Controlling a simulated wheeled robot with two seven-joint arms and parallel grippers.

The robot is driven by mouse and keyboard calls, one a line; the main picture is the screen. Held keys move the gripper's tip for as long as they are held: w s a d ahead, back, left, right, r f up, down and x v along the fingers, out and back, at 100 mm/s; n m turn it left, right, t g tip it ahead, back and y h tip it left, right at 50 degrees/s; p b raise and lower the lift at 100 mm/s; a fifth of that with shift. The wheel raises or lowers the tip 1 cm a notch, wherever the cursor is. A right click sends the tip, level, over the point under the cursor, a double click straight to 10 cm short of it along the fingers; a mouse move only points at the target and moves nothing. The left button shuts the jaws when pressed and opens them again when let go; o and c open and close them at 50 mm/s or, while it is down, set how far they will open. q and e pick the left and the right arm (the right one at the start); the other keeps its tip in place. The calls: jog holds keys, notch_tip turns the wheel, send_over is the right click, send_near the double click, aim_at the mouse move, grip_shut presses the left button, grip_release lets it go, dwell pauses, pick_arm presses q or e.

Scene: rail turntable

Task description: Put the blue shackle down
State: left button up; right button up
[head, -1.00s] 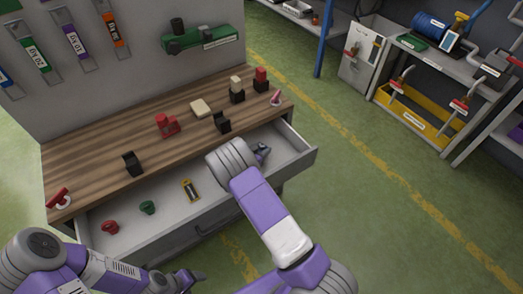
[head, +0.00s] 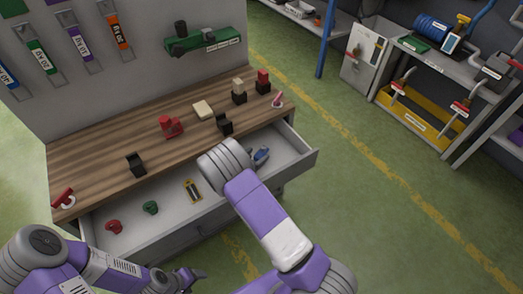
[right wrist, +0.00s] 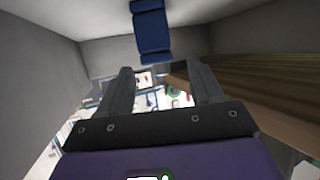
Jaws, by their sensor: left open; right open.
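The blue shackle (head: 261,155) lies in the right part of the open drawer (head: 297,165), just right of my right wrist. In the right wrist view the blue shackle (right wrist: 152,32) shows beyond the fingertips, apart from them. My right gripper (right wrist: 162,72) is open with nothing between its fingers. In the head view its fingers are hidden behind my own wrist. My left gripper (head: 187,279) is open and empty, low in front of the drawer.
The drawer also holds a red piece (head: 114,227), a green piece (head: 150,207) and a yellow-black piece (head: 192,190). Above it, the wooden bench top (head: 100,165) carries black stands, a red block (head: 171,127) and a beige block (head: 203,109). Open floor lies right of the drawer.

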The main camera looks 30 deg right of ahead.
jog(key=p+v, duration=0.1)
jog(key=v, duration=0.5)
jog(key=shift+r, duration=0.1)
dwell(0.3)
